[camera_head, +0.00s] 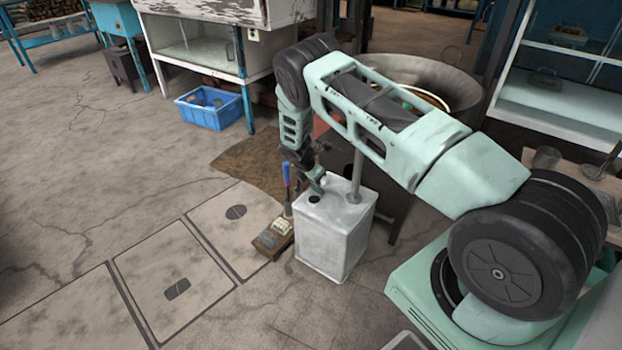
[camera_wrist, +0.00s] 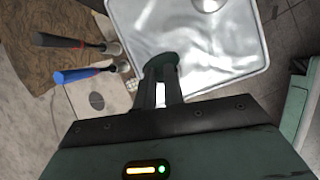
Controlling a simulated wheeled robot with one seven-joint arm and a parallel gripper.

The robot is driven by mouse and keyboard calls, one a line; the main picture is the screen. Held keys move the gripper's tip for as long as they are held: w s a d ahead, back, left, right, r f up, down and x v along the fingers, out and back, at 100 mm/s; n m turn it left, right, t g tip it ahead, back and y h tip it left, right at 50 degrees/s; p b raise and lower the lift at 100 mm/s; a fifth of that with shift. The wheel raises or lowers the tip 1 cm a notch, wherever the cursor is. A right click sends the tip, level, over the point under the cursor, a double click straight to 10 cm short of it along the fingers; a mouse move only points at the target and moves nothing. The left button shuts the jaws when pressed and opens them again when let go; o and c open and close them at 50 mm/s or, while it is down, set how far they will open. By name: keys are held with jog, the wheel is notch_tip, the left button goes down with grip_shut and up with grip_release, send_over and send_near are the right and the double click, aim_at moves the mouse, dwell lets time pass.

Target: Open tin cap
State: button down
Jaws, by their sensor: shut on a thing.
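The tin (camera_head: 337,243) is a pale grey metal can with a square top, upright on the floor below my arm. Its top also fills the upper middle of the wrist view (camera_wrist: 222,50). A dark green round cap (camera_wrist: 161,60) shows between the fingertips of my gripper (camera_wrist: 161,80), which is shut on it. In the head view my gripper (camera_head: 316,182) points down over the left part of the tin's top. A dark round spot (camera_head: 314,199), which looks like an opening, shows on the top just below the fingers. The exact gap between cap and tin is hard to judge.
A small wooden block with tools (camera_head: 271,238) stands left of the tin; a blue-handled tool (camera_wrist: 78,76) and a dark-handled one (camera_wrist: 62,41) show there. Floor at left is clear; a blue crate (camera_head: 210,108) stands farther back.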

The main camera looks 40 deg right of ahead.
jog(key=shift+w+d+r+g+y+b, duration=0.15)
jog(key=shift+w+d+y, duration=0.1)
jog(key=shift+d+y, duration=0.35)
jog(key=shift+w+d+r+g+y+b, duration=0.1)
jog(key=shift+w+d+g+y+b, duration=0.1)
jog(key=shift+d+y, duration=0.4)
jog(key=shift+w+d+f+g+y+b, duration=0.1)
jog(key=shift+w+d+y+b, duration=0.2)
jog(key=shift+d+b, duration=0.35)
jog(key=shift+w+d+f+g+y+b, duration=0.15)
jog(key=shift+d+y+b, duration=0.2)
jog(key=shift+d+b, duration=0.3)
jog(key=shift+w+d+r+g+y+b, duration=0.1)
jog(key=shift+w+d+y+b, duration=0.2)
jog(key=shift+d+b, duration=0.35)
jog(key=c, duration=1.5)
grip_release()
jog(key=shift+a, duration=0.1)
